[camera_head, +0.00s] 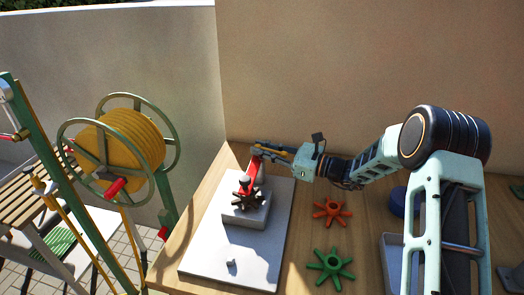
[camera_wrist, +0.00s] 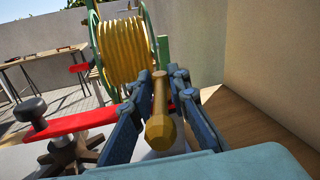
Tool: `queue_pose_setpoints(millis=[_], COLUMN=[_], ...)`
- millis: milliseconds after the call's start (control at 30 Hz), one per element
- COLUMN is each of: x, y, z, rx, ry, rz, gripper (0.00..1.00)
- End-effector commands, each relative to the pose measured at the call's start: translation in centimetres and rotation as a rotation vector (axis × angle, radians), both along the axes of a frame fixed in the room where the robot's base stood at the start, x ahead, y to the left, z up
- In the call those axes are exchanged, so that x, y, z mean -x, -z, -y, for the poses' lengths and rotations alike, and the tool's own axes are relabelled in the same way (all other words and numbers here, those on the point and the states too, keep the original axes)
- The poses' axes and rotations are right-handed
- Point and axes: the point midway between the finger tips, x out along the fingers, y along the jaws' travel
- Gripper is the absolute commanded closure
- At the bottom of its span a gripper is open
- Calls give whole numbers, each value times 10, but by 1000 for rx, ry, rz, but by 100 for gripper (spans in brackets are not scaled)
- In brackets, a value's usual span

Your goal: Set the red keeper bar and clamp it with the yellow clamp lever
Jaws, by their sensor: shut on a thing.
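My gripper (camera_head: 264,150) is at the far end of a white board, with its fingers on either side of the yellow clamp lever (camera_wrist: 159,118). In the wrist view the lever stands between the two blue fingers and the gripper is shut on it. The red keeper bar (camera_wrist: 88,122) runs from beside the left finger over a dark brown star-shaped part (camera_wrist: 72,152). A black knob (camera_wrist: 31,112) stands at the bar's left end. In the head view the red bar (camera_head: 253,171) reaches from the gripper down to the star on a grey block (camera_head: 245,212). The lever's base is hidden.
The white board (camera_head: 215,262) lies on a wooden table. An orange star (camera_head: 332,211) and a green star (camera_head: 330,266) lie to its right, before a grey tray (camera_head: 390,262) and a blue round thing (camera_head: 398,201). A reel of yellow hose (camera_head: 122,147) stands left of the table; a wall is behind.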

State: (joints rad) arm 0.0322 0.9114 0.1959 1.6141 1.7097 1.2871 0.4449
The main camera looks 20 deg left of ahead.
Motion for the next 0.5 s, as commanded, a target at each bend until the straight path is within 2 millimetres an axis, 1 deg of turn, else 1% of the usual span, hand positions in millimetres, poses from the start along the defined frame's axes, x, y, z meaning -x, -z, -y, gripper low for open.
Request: queue_pose_setpoints(millis=[33, 500], x=[-3, -4], y=[1, 1], z=[2, 2], rx=[0, -2], ry=[-21, -302], rz=[9, 8], gripper=[100, 100])
